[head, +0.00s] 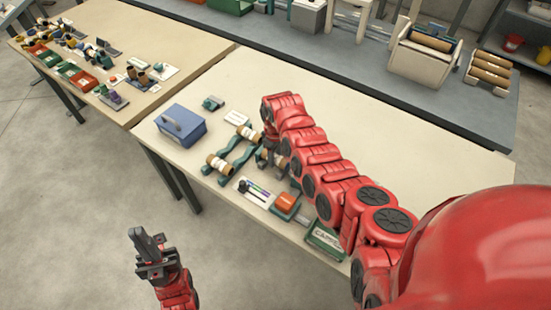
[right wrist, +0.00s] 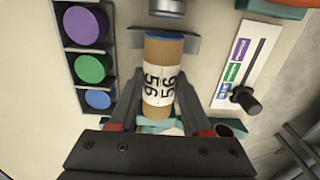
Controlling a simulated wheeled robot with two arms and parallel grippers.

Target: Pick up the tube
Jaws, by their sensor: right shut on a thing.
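The tube (right wrist: 165,75) is a brown cardboard cylinder with a white band bearing black numbers and a blue rim at its far end. In the right wrist view it lies between the fingers of my right gripper (right wrist: 158,105), which is shut on it. In the head view my right gripper (head: 271,150) is low over the table, partly hidden by my red arm, with a bit of brown tube showing there. My left gripper (head: 152,252) is away from the table over the floor, with nothing seen in it; its finger gap is unclear.
A green stand (head: 232,160) holds brown tubes beside my right gripper. A blue box (head: 181,125), a slider panel (head: 254,193) and a red-orange block (head: 286,204) are nearby on the table (head: 400,150). The table's far right is clear.

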